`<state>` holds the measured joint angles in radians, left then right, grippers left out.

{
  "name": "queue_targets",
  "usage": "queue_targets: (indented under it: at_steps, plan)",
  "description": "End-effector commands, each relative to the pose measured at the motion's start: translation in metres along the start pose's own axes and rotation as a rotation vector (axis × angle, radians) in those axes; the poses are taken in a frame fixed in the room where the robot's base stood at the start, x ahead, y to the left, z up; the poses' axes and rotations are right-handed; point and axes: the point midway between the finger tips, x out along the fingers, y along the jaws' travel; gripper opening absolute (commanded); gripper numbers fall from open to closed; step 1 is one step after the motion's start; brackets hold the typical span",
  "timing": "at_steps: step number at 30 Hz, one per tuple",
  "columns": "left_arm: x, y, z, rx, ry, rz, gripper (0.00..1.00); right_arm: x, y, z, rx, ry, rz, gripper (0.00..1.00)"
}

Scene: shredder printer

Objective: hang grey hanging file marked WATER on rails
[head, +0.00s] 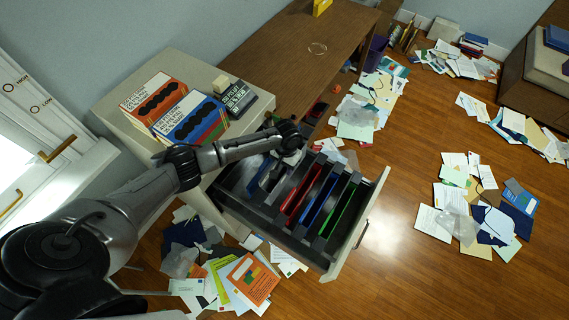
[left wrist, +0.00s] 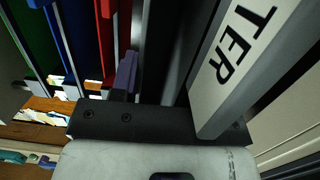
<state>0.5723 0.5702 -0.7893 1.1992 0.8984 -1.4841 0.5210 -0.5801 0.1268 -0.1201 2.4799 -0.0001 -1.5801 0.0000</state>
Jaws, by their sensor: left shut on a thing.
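The grey hanging file (left wrist: 246,60) shows large in the left wrist view, with the letters TER readable on its pale top bar; the rest of the word is cut off. My left gripper (head: 292,156) is over the back part of the open drawer (head: 362,222) and is shut on the grey file. The gripper and arm hide most of the file in the head view. The drawer holds a red file (head: 302,195), a blue file (head: 320,202) and a green file (head: 341,207), side by side. I cannot tell whether the grey file's ends touch the rails. My right gripper is not in view.
Boxes (head: 190,115) stand on the cabinet top (head: 115,110), left of the drawer. A brown desk (head: 290,55) stands behind. Papers (head: 470,215) lie scattered on the floor to the right and below the drawer. Bare floor lies right of the drawer front.

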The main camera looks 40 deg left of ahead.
Motion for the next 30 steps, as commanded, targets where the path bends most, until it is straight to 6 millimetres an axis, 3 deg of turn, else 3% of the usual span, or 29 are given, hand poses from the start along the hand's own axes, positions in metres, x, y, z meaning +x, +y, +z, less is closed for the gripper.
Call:
queue_targets:
  at_steps: [30]
  plan:
    - [0.089, -0.002, -0.013, 0.000, 0.000, 0.000, 0.17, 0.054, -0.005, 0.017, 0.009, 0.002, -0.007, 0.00]
